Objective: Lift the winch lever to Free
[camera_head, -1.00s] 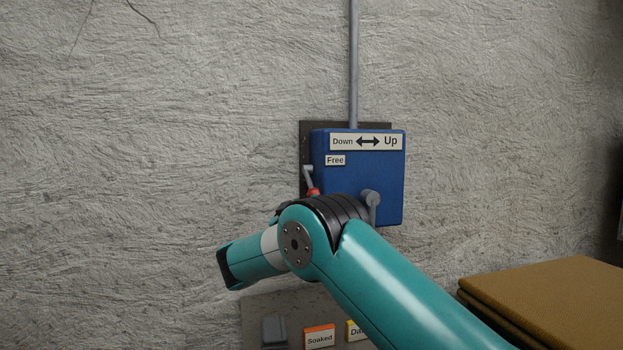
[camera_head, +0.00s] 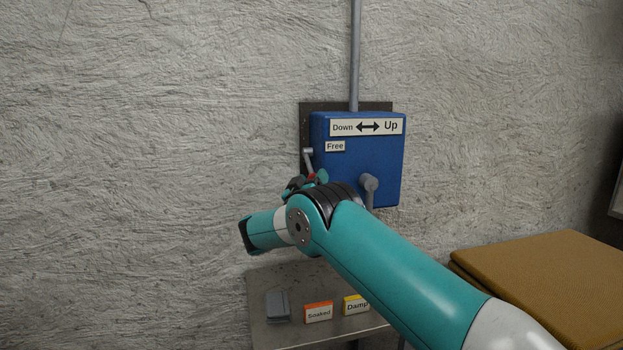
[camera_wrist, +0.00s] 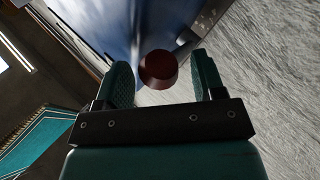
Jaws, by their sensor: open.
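The blue winch box (camera_head: 352,160) is mounted on the wall, with a "Down/Up" label and a smaller "Free" label (camera_head: 335,146). The grey winch lever (camera_head: 309,160) is on the box's left side and slopes downward to a red knob, partly hidden by my gripper (camera_head: 308,181). In the wrist view the dark red round knob (camera_wrist: 158,68) shows between the two teal fingers of my open gripper (camera_wrist: 161,66). A gap shows on the knob's right side; I cannot tell whether it touches the left finger.
A grey crank handle (camera_head: 369,184) sticks out of the box front. A grey pipe (camera_head: 355,60) rises above the box. A table (camera_head: 265,335) below bears a grey item (camera_head: 278,307), "Soaked" (camera_head: 318,312) and "Damp" (camera_head: 356,304) blocks. Brown folded rugs (camera_head: 540,265) lie at right.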

